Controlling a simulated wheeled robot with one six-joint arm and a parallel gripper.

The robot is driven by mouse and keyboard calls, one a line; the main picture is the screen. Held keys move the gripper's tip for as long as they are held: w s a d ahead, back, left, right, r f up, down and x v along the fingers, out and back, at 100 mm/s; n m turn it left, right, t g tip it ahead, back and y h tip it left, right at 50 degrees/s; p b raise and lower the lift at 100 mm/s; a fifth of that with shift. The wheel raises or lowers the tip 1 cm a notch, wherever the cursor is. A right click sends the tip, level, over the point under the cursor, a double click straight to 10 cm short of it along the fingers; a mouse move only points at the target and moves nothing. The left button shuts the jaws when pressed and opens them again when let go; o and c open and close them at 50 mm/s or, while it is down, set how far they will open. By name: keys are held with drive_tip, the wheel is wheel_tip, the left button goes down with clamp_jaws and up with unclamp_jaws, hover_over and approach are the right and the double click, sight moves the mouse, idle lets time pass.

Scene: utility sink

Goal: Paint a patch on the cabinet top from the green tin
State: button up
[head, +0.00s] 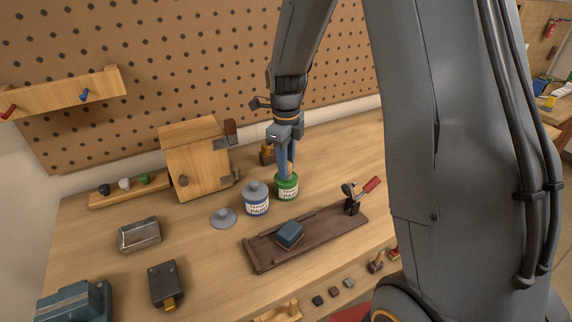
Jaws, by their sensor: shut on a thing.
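The green tin (287,187) stands upright on the bench, right of the blue tin (256,203). My gripper (287,168) points down directly over the green tin, its fingertips at the tin's mouth. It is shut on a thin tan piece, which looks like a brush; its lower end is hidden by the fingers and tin. The wooden cabinet (196,162) stands to the left against the pegboard, its flat top clear. A loose grey lid (223,218) lies left of the blue tin, which has its own grey lid on.
A dark wooden board (262,256) with a blue block (289,234) and a red-handled clamp (367,188) lies in front of the tins. A metal box (139,235) lies at left. A small wooden bottle-like object (267,154) stands behind my gripper. Bench between cabinet and tins is partly free.

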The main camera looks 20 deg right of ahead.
drive_tip(key=shift+r+p, duration=2.4)
drive_tip(key=shift+r, duration=1)
